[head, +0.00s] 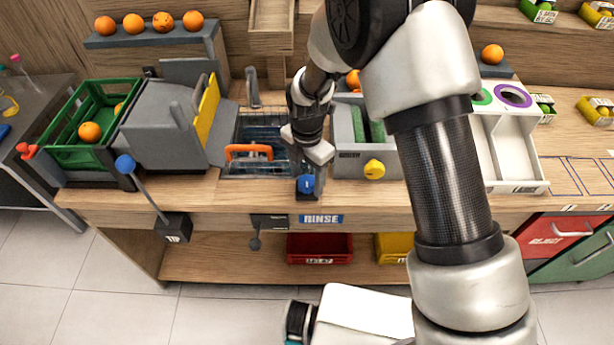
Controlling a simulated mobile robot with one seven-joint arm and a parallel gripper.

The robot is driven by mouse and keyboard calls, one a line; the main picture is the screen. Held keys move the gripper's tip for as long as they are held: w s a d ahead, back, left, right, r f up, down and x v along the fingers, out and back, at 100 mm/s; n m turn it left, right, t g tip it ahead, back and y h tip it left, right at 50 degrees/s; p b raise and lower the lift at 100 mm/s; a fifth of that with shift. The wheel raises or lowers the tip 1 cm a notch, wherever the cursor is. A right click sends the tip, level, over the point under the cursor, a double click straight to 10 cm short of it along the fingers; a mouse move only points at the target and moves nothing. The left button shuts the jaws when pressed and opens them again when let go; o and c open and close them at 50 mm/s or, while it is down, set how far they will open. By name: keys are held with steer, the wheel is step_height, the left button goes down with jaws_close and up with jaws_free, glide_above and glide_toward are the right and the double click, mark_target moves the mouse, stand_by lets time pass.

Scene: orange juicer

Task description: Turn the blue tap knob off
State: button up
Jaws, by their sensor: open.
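The blue tap knob (306,184) sits on the front edge of the counter, just above the RINSE label (321,219). My gripper (306,171) points down right over the knob, with its white hand just behind it in the picture. The jaws are open, but the fingers are small and dark here. I cannot tell whether they touch the knob or only stand around it. The sink (254,163) with water and an orange-handled basket (248,150) is left of my gripper. The grey tap (252,87) stands behind the sink.
A grey box with a yellow knob (374,169) stands close to the right of my gripper. A lever with a blue ball (125,164) stands at the left front. A green crate (88,155) holds oranges at far left. My arm covers the right middle of the counter.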

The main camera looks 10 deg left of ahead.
steer(key=c, duration=1.1)
steer(key=shift+o, duration=0.2)
steer(key=shift+m, duration=0.3)
steer(key=m+b, duration=0.2)
steer(key=m, duration=0.2)
steer(key=m+b, duration=0.1)
steer(key=m, duration=0.3)
steer(key=shift+m, duration=0.3)
steer(key=m+b, duration=0.1)
steer(key=m, duration=0.3)
steer(key=shift+m+b, duration=0.3)
steer(key=shift+b, duration=0.05)
steer(key=shift+m+b, duration=0.4)
steer(key=shift+m, duration=1.7)
